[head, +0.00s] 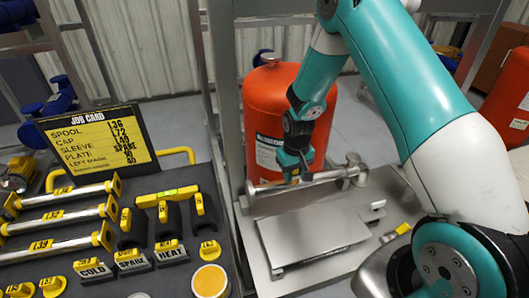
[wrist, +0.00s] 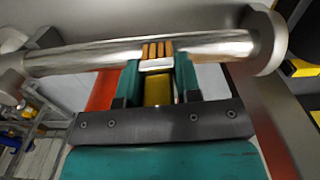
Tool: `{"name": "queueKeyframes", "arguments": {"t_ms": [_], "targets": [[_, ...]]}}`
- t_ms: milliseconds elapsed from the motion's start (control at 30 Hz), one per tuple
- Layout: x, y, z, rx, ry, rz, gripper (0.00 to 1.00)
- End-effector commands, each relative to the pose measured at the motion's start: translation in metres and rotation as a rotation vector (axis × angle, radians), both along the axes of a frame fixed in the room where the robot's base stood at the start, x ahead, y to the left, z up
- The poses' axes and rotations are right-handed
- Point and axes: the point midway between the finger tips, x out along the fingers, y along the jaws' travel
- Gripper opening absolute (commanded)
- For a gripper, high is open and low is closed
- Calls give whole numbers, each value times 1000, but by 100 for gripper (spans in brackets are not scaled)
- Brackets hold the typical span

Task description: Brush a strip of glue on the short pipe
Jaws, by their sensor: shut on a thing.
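A short metal pipe (head: 318,178) with flanged ends lies level above the steel plate of the fixture. It also spans the wrist view (wrist: 90,58), with a flange at each end. My gripper (head: 297,172) is at the pipe's middle, pointing down. In the wrist view my gripper (wrist: 158,88) is shut on a brush (wrist: 158,90) with a yellow handle, a pale band and orange-brown bristles. The bristles overlap the pipe's surface; whether they touch it I cannot tell. No glue strip can be made out on the pipe.
A dark bench (head: 180,273) at left holds several yellow-ended pipes (head: 62,218), labelled blocks (head: 130,262) and a round pot with an orange-yellow top (head: 210,281). A job card (head: 97,145) stands behind. An orange tank (head: 270,100) stands close behind the pipe.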

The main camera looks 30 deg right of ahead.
Motion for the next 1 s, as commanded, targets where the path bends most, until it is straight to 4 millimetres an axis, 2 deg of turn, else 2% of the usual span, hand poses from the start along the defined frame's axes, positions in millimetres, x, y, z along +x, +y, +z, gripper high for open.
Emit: {"name": "queueKeyframes", "arguments": {"t_ms": [33, 600, 1000], "targets": [[1, 3, 12, 0, -4, 5, 6], [2, 5, 60, 0, -2, 10, 6], [1, 5, 65, 0, -2, 9, 6]]}}
